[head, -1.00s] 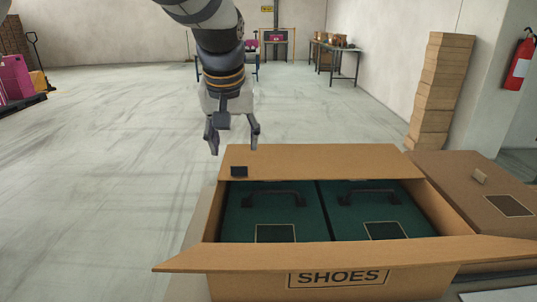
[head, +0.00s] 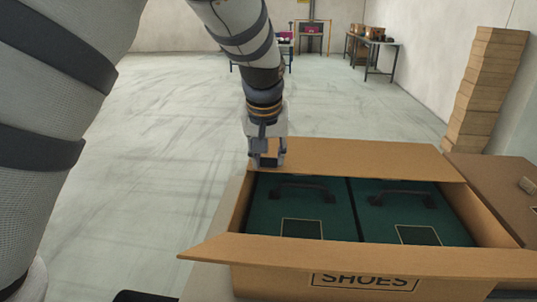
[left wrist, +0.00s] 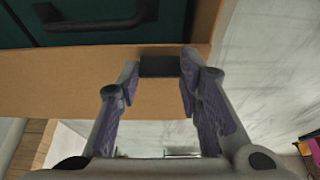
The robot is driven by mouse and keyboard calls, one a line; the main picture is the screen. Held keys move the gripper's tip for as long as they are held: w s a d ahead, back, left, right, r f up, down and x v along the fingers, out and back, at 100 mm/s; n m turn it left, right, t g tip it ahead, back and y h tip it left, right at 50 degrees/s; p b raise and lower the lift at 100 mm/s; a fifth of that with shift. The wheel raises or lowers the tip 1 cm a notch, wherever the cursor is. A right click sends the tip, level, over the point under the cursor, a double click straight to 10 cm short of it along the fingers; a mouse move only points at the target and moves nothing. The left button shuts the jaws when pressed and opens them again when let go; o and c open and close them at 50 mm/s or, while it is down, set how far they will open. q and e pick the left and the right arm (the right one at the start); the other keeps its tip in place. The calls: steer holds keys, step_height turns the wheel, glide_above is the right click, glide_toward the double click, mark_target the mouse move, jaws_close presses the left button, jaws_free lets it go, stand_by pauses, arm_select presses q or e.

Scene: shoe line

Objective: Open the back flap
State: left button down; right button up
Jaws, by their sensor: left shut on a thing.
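The cardboard box (head: 255,273) marked SHOES stands in front of me with its contents showing. Its back flap (head: 360,157) runs along the far edge; I cannot tell its exact tilt. The flap also shows in the left wrist view (left wrist: 60,85). A small black tab (left wrist: 160,66) sits on the flap near its left end. My left gripper (head: 268,160) comes down from above at that tab. In the left wrist view its fingers (left wrist: 160,75) are on either side of the tab, shut on it. My right gripper is out of view.
Two teal boxes with dark handles, left (head: 290,212) and right (head: 415,205), fill the carton. The front flap (head: 380,258) leans outward. A brown carton (head: 490,180) stands close on the right, with stacked cardboard (head: 490,90) behind. The floor on the left is open.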

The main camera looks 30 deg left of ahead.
arm_select(q)
steer(key=shift+r, duration=0.1)
steer(key=shift+w+a+r+g, duration=0.1)
steer(key=shift+w+r+g, duration=0.1)
steer(key=shift+r+g, duration=0.3)
steer(key=w+a+r, duration=0.2)
steer(key=w+r, duration=0.2)
steer(key=r, duration=0.4)
steer(key=shift+w+h+b, duration=0.2)
steer(key=shift+h+b, duration=0.1)
steer(key=shift+b, duration=0.1)
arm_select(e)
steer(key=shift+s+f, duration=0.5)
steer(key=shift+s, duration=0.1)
arm_select(q)
steer(key=shift+a, duration=0.1)
